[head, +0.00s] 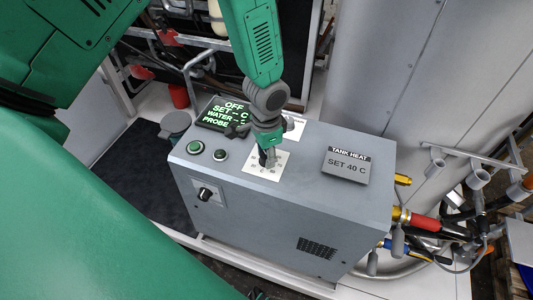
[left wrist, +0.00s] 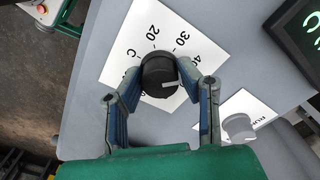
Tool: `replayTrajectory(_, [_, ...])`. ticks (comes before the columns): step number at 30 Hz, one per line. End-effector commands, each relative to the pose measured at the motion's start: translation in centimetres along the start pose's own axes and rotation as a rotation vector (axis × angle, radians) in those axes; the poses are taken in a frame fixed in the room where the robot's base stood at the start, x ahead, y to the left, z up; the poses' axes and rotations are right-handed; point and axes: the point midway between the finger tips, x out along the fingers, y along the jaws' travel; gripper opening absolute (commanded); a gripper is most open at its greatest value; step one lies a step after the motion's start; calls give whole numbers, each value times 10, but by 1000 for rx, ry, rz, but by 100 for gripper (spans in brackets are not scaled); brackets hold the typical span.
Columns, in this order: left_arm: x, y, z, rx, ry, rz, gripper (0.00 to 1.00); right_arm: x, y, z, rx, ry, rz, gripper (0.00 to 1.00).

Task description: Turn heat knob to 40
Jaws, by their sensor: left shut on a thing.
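The heat knob (left wrist: 158,76) is black and round with a pale pointer line, on a white dial plate (left wrist: 137,45) marked 20, 30 and 40. The pointer faces the right of the left wrist view, near the 40 side; its exact reading is unclear beside a finger. My left gripper (head: 267,158) reaches down from above and is shut on the knob, one finger at each side. It hides the knob in the head view, where the dial plate (head: 277,172) shows around it. The sign (head: 345,166) reads "TANK HEAT SET 40 C". My right gripper is not in view.
The display (head: 226,113) reads OFF, with dashes for SET. Two round buttons (head: 195,147) and a front switch (head: 205,194) sit on the grey control box (head: 265,205). A large grey tank (head: 385,70) stands behind. Pipes and a red-sleeved hose (head: 425,222) are at right.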

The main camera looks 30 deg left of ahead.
Motion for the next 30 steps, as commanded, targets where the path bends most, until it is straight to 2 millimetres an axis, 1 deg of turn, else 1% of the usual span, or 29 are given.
replayTrajectory(1, [-1,-2,-4,1,11,-3,2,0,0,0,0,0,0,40])
replayTrajectory(8, [-1,-2,-4,0,11,-4,2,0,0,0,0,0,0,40])
replayTrajectory(9, [-1,-2,-4,0,12,-4,41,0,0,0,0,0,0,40])
replayTrajectory(10, [-1,-2,-4,0,12,-4,50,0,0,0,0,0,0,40])
replayTrajectory(19, [-1,0,-1,-1,6,-2,50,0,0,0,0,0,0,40])
replayTrajectory(22, [-6,0,-1,-1,6,-2,50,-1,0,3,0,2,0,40])
replayTrajectory(26, [-25,-1,-2,-1,8,-3,50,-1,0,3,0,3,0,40])
replayTrajectory(30, [-56,-1,-3,-1,10,-4,50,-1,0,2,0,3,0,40])
